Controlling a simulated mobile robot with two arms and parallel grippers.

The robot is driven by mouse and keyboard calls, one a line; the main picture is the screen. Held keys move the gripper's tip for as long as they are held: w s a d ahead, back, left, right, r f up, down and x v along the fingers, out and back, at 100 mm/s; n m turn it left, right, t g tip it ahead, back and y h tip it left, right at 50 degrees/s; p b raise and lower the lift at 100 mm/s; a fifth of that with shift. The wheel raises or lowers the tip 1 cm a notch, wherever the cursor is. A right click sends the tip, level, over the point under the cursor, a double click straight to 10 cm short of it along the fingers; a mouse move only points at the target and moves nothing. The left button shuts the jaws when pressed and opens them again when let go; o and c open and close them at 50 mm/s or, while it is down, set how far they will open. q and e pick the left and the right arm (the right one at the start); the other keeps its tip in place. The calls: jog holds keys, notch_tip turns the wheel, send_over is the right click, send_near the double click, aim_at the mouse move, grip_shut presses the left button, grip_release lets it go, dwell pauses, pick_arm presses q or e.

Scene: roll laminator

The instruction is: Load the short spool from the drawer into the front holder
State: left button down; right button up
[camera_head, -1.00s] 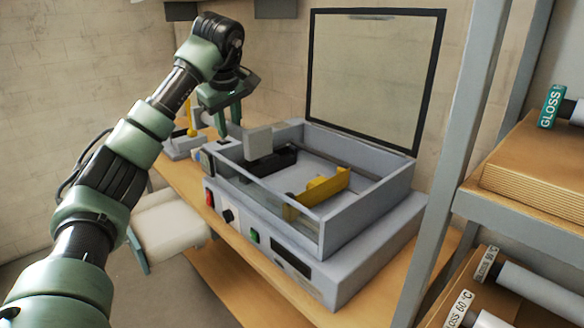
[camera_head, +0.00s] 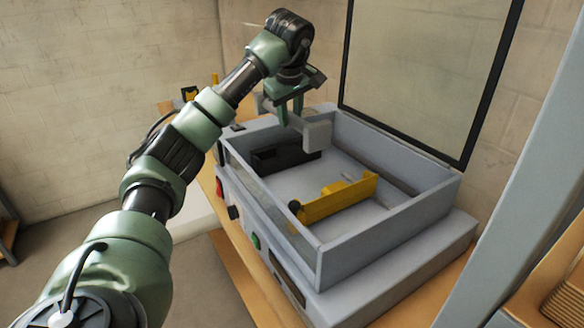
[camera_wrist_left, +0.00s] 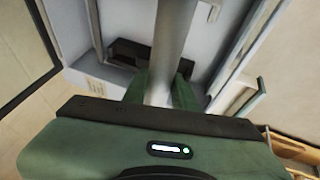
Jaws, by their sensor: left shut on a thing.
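My left gripper (camera_head: 290,112) is above the back left of the open laminator (camera_head: 395,235). It is shut on the spool, a pale grey roll with a blocky grey end (camera_head: 318,133) in the head view. In the left wrist view the spool (camera_wrist_left: 172,38) runs away between the two green fingers (camera_wrist_left: 160,85). Inside the laminator tray are a black holder (camera_head: 285,156) at the left and a yellow holder (camera_head: 340,200) nearer the middle right. The spool is above the black holder; I cannot tell the exact gap. My right gripper is out of view.
The laminator's clear, dark-framed lid (camera_head: 425,70) stands open behind it. Raised grey walls (camera_head: 400,235) surround the tray. The laminator sits on a wooden table (camera_head: 245,275). A grey shelf post (camera_head: 530,160) rises at the right. The tray floor between the holders is clear.

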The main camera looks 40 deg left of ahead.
pick_arm(q)
notch_tip(320, 180, down, 15)
jog(key=p, duration=0.2)
jog(key=shift+r, duration=0.1)
jog(key=shift+f, duration=0.6)
jog(key=c, duration=1.1)
grip_release()
